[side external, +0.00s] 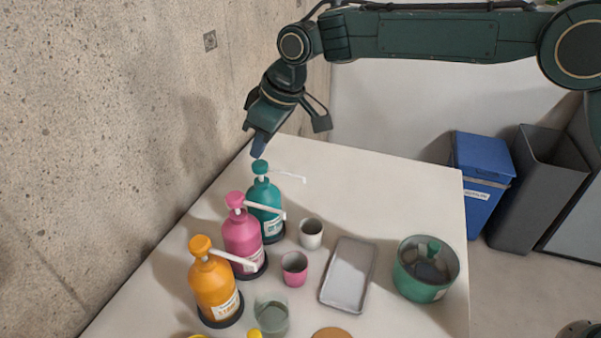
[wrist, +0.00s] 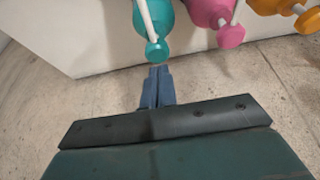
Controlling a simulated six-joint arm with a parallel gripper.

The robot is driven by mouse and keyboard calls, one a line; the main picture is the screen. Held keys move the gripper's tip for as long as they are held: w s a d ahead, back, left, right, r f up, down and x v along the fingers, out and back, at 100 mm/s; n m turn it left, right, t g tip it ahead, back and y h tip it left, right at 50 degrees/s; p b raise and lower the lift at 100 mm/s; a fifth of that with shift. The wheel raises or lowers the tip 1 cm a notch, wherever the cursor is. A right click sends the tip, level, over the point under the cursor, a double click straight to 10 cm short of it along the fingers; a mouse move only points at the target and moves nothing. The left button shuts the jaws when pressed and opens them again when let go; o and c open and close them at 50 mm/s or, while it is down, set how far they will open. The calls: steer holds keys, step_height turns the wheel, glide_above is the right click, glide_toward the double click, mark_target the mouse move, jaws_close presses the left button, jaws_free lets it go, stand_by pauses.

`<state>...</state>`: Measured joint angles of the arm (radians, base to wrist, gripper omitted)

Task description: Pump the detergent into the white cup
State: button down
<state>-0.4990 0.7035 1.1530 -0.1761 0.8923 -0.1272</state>
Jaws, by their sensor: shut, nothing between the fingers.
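Three pump bottles stand in a row along the wall side of the table: a teal one (side external: 264,200), a pink one (side external: 242,236) and an orange one (side external: 214,287). Their labels are too small to read, so I cannot tell which holds detergent. The white cup (side external: 311,233) stands upright, right of the teal bottle. My gripper (side external: 258,150) is shut and empty, pointing down just above the teal pump head (side external: 260,167). In the wrist view, the shut fingertips (wrist: 158,72) appear close to the teal pump head (wrist: 157,50); I cannot tell whether they touch.
A pink cup (side external: 294,269), a clear glass (side external: 271,316) and a grey tray (side external: 348,272) are near the bottles. A green pot (side external: 420,291) stands at the right. A concrete wall (side external: 130,120) rises at the left. The far part of the table (side external: 370,190) is clear.

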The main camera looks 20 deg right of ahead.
mark_target(259, 163)
steer(key=shift+f, duration=1.5)
steer(key=shift+r, duration=0.1)
stand_by(0.4)
steer(key=shift+r, duration=1.3)
steer(key=shift+f, duration=1.45)
steer(key=shift+r, duration=1.45)
